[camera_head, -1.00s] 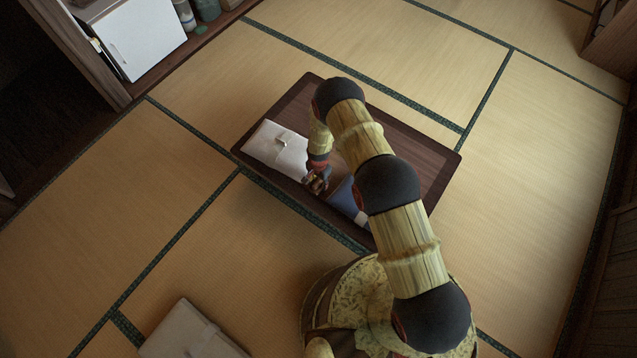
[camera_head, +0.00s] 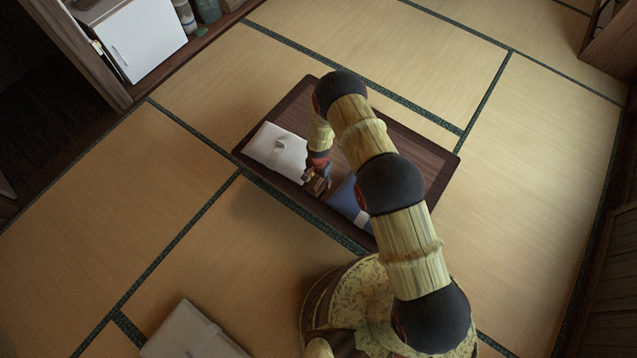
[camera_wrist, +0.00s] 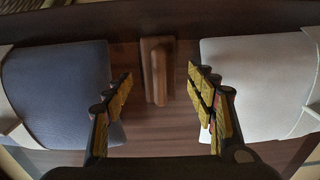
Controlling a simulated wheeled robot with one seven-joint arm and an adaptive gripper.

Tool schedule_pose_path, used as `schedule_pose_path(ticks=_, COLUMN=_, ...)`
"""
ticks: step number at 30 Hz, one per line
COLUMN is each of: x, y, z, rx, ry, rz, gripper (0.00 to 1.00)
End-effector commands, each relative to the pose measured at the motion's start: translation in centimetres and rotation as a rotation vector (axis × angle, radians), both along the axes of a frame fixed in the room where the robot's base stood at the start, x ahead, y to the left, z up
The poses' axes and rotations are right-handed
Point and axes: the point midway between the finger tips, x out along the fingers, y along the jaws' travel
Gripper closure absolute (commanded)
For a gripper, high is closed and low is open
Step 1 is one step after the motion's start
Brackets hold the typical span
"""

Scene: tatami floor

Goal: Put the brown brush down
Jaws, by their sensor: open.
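The brown brush (camera_wrist: 155,70) shows in the wrist view, a narrow wooden piece on the dark low table (camera_wrist: 170,140). It lies between a blue folded bundle (camera_wrist: 60,90) and a white folded bundle (camera_wrist: 255,85). My gripper (camera_wrist: 160,86) is open, with one finger on each side of the brush and visible gaps between. In the head view my gripper (camera_head: 317,180) is low over the near side of the table, between the white bundle (camera_head: 277,150) and the blue bundle (camera_head: 349,203). The brush is hard to tell from the fingers there.
The table (camera_head: 420,150) has bare wood at its right, partly behind my arm. A pale folded bundle (camera_head: 190,335) lies on the floor at the bottom. A white cabinet (camera_head: 145,38) stands at the upper left.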

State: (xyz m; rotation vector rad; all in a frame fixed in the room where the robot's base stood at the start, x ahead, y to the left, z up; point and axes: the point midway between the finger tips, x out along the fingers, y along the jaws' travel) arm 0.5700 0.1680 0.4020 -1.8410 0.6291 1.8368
Motion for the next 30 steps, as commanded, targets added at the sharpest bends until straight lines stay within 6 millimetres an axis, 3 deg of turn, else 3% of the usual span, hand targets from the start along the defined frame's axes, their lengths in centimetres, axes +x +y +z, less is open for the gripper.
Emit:
schedule_pose_path(ticks=1, x=0.1, y=0.0, z=1.7, rx=0.000, ry=-0.001, rz=0.000, gripper=0.43)
schedule_pose_path(ticks=3, x=0.1, y=0.0, z=3.2, rx=0.000, ry=-0.001, rz=0.000, gripper=0.43)
schedule_pose_path(ticks=9, x=0.0, y=0.0, z=6.5, rx=-0.001, ry=0.001, rz=0.000, gripper=0.43)
schedule_pose_path(ticks=23, x=0.3, y=-0.1, z=8.9, rx=0.000, ry=-0.002, rz=0.003, gripper=0.43)
schedule_pose_path(ticks=26, x=1.5, y=-0.2, z=11.7, rx=0.004, ry=-0.019, rz=0.017, gripper=0.43)
schedule_pose_path(ticks=30, x=3.7, y=-0.9, z=18.9, rx=0.012, ry=-0.056, rz=0.060, gripper=0.43)
